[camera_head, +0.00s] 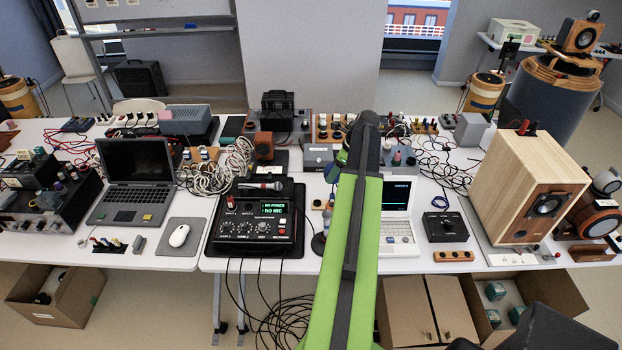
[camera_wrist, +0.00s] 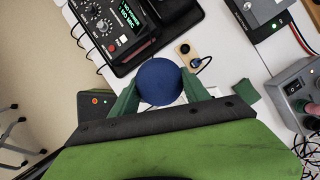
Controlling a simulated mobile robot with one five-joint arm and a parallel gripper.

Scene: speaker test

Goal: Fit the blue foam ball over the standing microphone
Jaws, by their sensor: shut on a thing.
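The blue foam ball (camera_wrist: 161,82) is held between the green fingers of my gripper (camera_wrist: 160,88), which is shut on it in the wrist view. In the head view my gripper (camera_head: 336,165) is mostly hidden behind my green arm, above the table, and the ball barely shows. A slim upright thing on a dark round base (camera_head: 319,243) stands just left of my arm and may be the standing microphone. The microphone cannot be made out in the wrist view; the ball and gripper may cover it.
A black mixer (camera_head: 256,230) with a microphone lying on its back edge is to the left. A white laptop (camera_head: 400,236) is right of my arm, then a black box (camera_head: 445,227) and a large wooden speaker (camera_head: 528,190). Cables and devices crowd the back.

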